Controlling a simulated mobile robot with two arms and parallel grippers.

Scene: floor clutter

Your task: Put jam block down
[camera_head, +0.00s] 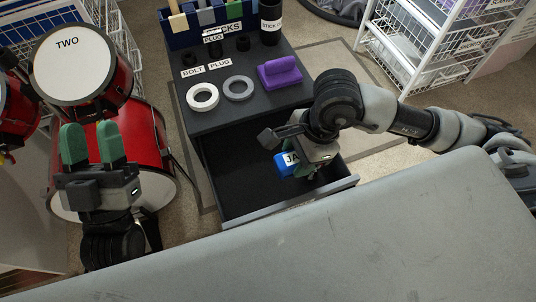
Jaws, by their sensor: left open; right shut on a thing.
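The blue jam block (284,163), with a white label reading "JA", is over the inside of an open dark drawer (237,186). My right gripper (300,172) is shut on the block, and its wrist hides part of the block and its label. I cannot tell whether the block touches the drawer floor. My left gripper (90,144) is open and empty, with green fingertips pointing up, in front of the red drums at the left.
The dark cabinet top (215,119) holds a white ring (202,96), a grey ring (239,88) and a purple block (280,72). Red drums (82,66) stand at left. White wire racks (425,40) stand at upper right. A grey surface (330,240) fills the foreground.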

